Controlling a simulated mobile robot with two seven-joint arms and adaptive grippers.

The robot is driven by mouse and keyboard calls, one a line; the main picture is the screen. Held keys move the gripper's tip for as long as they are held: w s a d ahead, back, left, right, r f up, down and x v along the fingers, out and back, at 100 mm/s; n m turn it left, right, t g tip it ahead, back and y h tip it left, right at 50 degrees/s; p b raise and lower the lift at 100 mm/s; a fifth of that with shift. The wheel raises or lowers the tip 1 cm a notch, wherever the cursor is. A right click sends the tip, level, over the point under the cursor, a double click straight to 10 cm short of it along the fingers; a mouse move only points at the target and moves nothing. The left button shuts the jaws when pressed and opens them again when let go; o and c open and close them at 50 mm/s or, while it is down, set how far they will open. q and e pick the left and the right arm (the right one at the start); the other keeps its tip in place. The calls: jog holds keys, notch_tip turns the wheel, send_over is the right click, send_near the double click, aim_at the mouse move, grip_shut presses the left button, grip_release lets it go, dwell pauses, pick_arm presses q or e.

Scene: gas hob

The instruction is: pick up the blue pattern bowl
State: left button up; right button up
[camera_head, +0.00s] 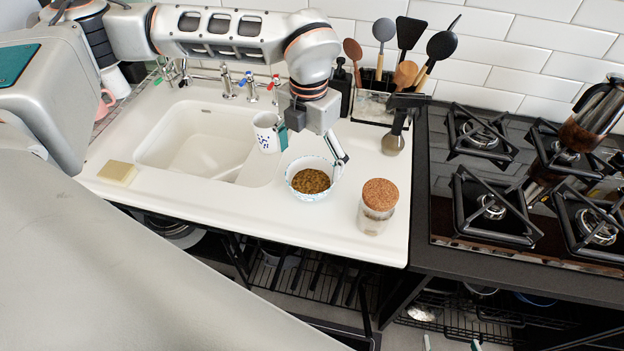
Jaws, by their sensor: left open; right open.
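The blue pattern bowl (309,198) stands upright on the white counter, right of the sink, with brown contents in it. My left gripper (313,148) is open above and behind the bowl. Its right finger reaches down near the bowl's back right rim; I cannot tell whether it touches. Its left finger is up beside a white mug with blue marks (265,132). The gripper is empty. My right gripper (451,344) shows only as two fingertips at the bottom edge, well apart and empty, far from the bowl.
A cork-lidded jar (376,208) stands right of the bowl. The sink (200,140) lies left, with a yellow sponge (118,172) at its front corner. Utensils (383,45) stand behind. The gas hob (480,245) is at right, with a glass coffee pot (596,115).

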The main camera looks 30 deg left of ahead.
aim_at(311, 188)
pick_arm(q)
jog(key=f, duration=0.5)
jog(key=shift+d+f, duration=0.2)
jog(key=c, duration=1.4)
